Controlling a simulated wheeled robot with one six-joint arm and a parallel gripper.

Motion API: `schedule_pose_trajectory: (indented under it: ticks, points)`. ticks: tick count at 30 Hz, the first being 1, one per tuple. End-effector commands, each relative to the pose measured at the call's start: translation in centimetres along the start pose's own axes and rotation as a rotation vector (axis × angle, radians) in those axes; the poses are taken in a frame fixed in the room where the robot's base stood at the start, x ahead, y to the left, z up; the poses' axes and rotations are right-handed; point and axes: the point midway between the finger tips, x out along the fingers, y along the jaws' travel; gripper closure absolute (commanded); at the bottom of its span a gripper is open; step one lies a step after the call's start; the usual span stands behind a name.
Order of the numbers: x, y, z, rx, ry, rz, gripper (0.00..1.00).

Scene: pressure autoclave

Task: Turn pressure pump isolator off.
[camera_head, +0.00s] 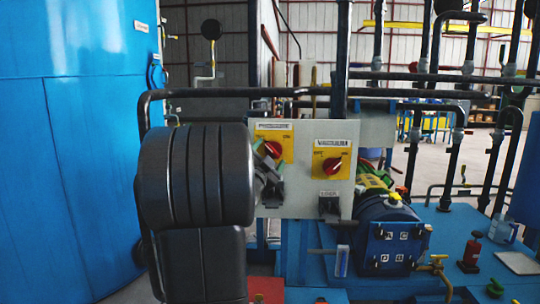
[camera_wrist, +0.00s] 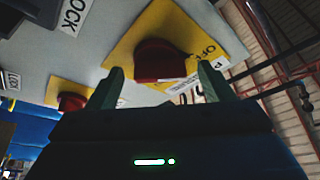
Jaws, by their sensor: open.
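The pressure isolator (camera_head: 274,148) is a red rotary knob on a yellow plate, on the left of the grey panel under a "PRESSURE" label. In the wrist view its red knob (camera_wrist: 160,58) appears large, just beyond and between my two fingertips. A pale line runs along its near edge, and the plate shows "OFF" lettering. My gripper (camera_wrist: 161,70) is open, with one green finger on each side of the knob; I cannot tell if they touch it. In the head view my gripper (camera_head: 266,170) is in front of the panel, covering the lower left of this isolator.
A similar red vacuum knob (camera_head: 332,165) sits on the panel's right, also seen in the wrist view (camera_wrist: 72,102). A dark pipe (camera_head: 300,92) crosses above the panel (camera_head: 295,198). A blue tank (camera_head: 65,150) stands left; a blue pump (camera_head: 392,235) is lower right.

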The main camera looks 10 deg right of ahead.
Motion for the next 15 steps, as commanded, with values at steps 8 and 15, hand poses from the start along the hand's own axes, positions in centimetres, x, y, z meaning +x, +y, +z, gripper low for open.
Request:
schedule_pose_trajectory:
  ticks: [8,15]
  points:
    - [-6.0,-0.1,0.1,0.0,-0.003,-0.003,0.25]
    - [-10.8,-0.1,0.0,0.001,-0.002,-0.003,0.25]
